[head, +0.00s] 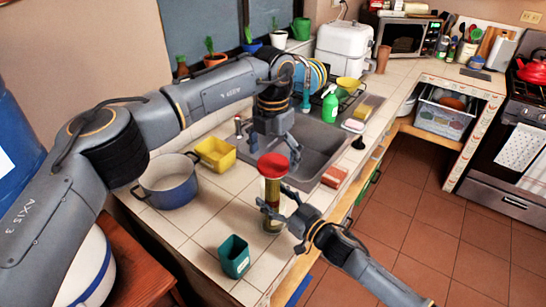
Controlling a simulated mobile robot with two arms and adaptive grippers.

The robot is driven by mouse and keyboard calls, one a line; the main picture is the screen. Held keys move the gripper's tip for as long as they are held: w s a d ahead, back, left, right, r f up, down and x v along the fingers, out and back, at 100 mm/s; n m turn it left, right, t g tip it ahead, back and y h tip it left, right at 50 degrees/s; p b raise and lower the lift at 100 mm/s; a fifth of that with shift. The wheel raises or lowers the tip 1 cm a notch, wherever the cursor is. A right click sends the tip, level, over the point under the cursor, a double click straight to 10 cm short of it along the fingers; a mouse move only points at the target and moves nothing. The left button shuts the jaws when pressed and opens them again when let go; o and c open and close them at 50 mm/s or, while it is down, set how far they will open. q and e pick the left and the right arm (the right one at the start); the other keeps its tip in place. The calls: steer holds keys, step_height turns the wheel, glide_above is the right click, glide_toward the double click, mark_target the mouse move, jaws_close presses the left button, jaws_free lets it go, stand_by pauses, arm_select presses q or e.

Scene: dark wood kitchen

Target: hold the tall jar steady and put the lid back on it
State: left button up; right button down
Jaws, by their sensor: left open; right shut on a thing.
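The tall jar (272,190) stands upright on the tiled counter near its front edge, with yellowish contents showing through its clear wall. The red lid (273,164) sits at the top of the jar; I cannot tell whether it is fully seated. My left gripper (275,150) is open and points down just above and behind the lid, with its fingers apart. My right gripper (275,206) comes from the lower right and is shut on the jar's body, at about mid-height. Its fingers hide part of the jar's lower side.
A blue pot (168,188) and a yellow container (215,154) stand to the left. A teal cup (234,257) stands in front. The sink (318,138) lies behind the jar, with a red sponge (333,177) at its edge. Bare tiles lie left of the jar.

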arm_select(q)
step_height(320, 180, up, 12)
steer(key=shift+f, duration=0.15)
stand_by(0.3)
arm_select(e)
steer(key=shift+c, duration=1.2)
jaws_free()
steer(key=v, duration=1.2)
arm_select(q)
steer(key=shift+f, duration=0.1)
